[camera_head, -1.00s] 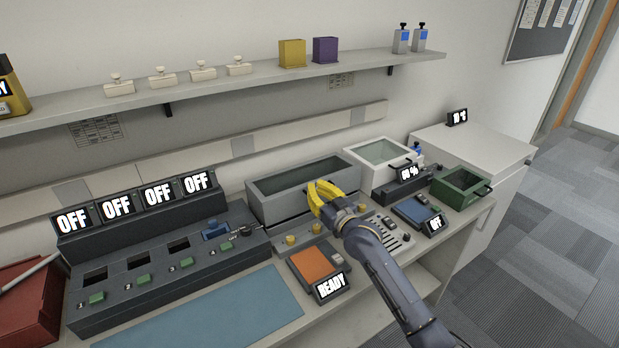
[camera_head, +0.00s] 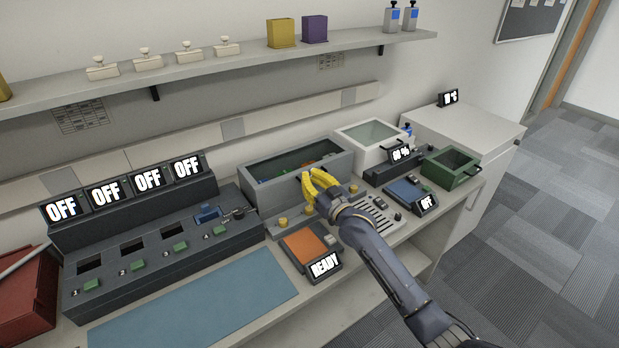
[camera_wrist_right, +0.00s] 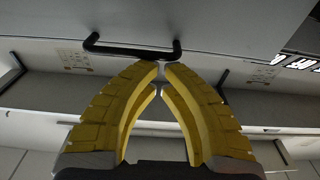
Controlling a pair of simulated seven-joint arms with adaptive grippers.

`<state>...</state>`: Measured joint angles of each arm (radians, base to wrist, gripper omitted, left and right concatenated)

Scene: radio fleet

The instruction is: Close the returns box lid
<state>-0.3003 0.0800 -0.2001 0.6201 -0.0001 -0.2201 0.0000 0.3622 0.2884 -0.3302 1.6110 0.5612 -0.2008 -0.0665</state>
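A long grey box (camera_head: 262,203) stands at the back of the counter with small coloured things inside. No label shows which box is the returns box. My right gripper (camera_head: 304,176) has yellow fingers at the front right edge of this grey box, where a short dark bar shows. In the right wrist view the fingertips (camera_wrist_right: 162,68) meet with almost no gap, and nothing shows between them. A black bar handle (camera_wrist_right: 132,50) on a pale panel is just beyond the tips; whether they touch is unclear. My left gripper is not in view.
Small devices, one an orange-topped pad (camera_head: 303,245), lie in front. A shelf (camera_head: 220,67) runs above. The blue mat (camera_head: 195,308) is clear.

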